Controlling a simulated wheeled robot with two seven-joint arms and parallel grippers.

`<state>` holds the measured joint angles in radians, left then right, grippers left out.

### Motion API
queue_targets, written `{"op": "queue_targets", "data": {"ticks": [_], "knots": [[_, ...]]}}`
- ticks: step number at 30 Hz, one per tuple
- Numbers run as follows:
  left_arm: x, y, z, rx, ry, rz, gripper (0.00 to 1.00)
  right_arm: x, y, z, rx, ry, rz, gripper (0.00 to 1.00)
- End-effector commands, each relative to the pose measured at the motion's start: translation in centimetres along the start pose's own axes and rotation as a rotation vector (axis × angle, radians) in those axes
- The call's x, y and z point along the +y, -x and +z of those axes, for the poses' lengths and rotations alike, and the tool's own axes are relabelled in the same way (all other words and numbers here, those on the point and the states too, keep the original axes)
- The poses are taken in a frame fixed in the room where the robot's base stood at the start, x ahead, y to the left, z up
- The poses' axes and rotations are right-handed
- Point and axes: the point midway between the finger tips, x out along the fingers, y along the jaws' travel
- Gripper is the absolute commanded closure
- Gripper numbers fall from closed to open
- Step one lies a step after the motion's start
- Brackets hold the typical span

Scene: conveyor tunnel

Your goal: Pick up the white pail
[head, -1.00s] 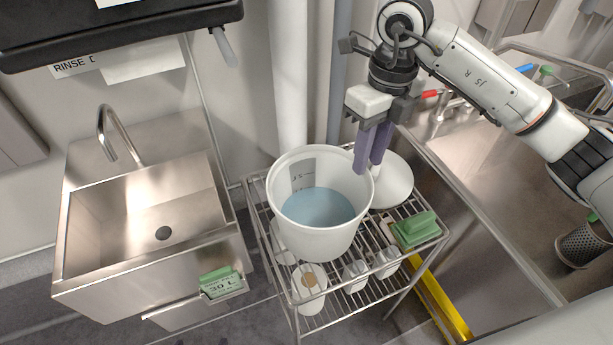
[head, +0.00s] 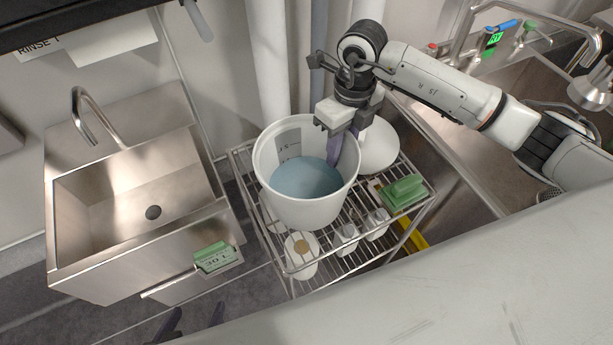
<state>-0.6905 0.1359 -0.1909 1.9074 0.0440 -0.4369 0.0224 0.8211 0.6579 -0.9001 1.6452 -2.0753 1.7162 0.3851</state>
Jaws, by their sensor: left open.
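The white pail (head: 308,212), with blue-grey contents that look like water and a grey scale patch inside, stands upright on the wire rack (head: 316,291). My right gripper (head: 343,155) comes down at the pail's back right rim. Its purple fingers are at the rim, one showing inside the pail. The rim area between them is partly hidden, so I cannot tell whether they are closed on it. My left gripper (head: 193,320) shows only as two dark, well separated fingertips at the bottom edge, open and empty, apart from the pail.
A white rounded vessel (head: 379,148) stands right behind the pail, near a green sponge (head: 404,191). White bottles stand lower on the rack. A steel sink (head: 140,195) is at left, another basin (head: 520,90) at right. A large pale surface close to the camera hides the lower right.

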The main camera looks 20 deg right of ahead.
Motion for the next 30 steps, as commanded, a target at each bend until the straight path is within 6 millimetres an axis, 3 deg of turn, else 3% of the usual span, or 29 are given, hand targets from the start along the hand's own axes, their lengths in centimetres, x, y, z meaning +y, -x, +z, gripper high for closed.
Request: {"op": "queue_targets", "data": {"ticks": [8, 12, 13, 30], "knots": [[-0.03, -0.05, -0.26, 0.005, -0.001, 0.000, 0.32, 0.01, -0.38, 0.00, 0.000, 0.001, 0.000, 0.75], [-0.06, -0.11, -0.48, 0.009, -0.002, -0.001, 0.32, 0.02, -0.35, 0.01, 0.000, 0.001, 0.001, 0.99], [-0.06, -0.12, -0.52, 0.010, -0.002, -0.001, 0.32, 0.02, -0.35, 0.01, 0.000, 0.001, 0.000, 1.00], [-0.08, -0.12, -0.61, 0.012, -0.002, -0.001, 0.32, 0.04, -0.36, 0.00, 0.000, 0.002, 0.000, 1.00]]}}
